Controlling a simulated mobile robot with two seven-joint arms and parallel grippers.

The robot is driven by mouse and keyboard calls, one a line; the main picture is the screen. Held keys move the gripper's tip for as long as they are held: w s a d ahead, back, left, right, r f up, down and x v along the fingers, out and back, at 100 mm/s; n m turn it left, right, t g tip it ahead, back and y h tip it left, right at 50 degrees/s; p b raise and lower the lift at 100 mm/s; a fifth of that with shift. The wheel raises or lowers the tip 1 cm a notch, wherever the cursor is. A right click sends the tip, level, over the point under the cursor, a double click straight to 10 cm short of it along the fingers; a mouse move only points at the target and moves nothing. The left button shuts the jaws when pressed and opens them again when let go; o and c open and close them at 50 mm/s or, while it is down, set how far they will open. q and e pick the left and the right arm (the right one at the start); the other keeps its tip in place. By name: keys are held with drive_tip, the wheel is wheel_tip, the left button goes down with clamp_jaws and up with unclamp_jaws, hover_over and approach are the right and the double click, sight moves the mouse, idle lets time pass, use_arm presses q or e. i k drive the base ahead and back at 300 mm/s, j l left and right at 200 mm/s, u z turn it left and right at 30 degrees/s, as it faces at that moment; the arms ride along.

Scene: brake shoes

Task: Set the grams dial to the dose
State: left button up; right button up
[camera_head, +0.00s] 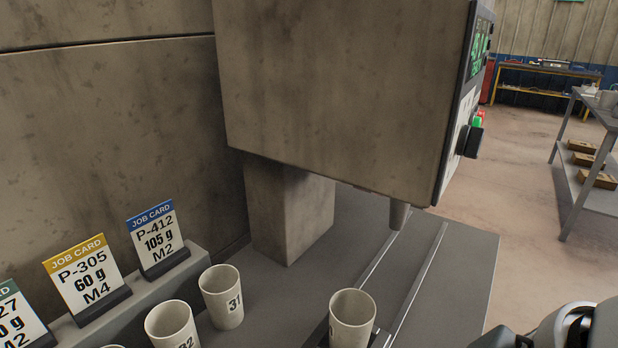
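The dispenser (340,80) is a large stained grey box on a column, with a nozzle (398,215) under it. Its front panel faces right and is seen almost edge-on. A black dial (471,140) sticks out of that panel, below a dark screen (481,45) with green characters too slanted to read. The dial's marking cannot be read. Job cards stand at left: P-412, 105 g, M2 (153,240); P-305, 60 g, M4 (85,280); and one cut off (18,320). Part of my arm shows at bottom right, but no gripper fingers are visible.
A cup (352,318) stands near two rails (420,280) below and in front of the nozzle. Cup 31 (222,298) and cup 32 (172,325) stand at left. Small red and green buttons (479,118) sit by the dial. A shelf cart (590,190) stands at right beyond open floor.

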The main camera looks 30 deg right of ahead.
sight(471, 138)
drive_tip(key=z, duration=1.65)
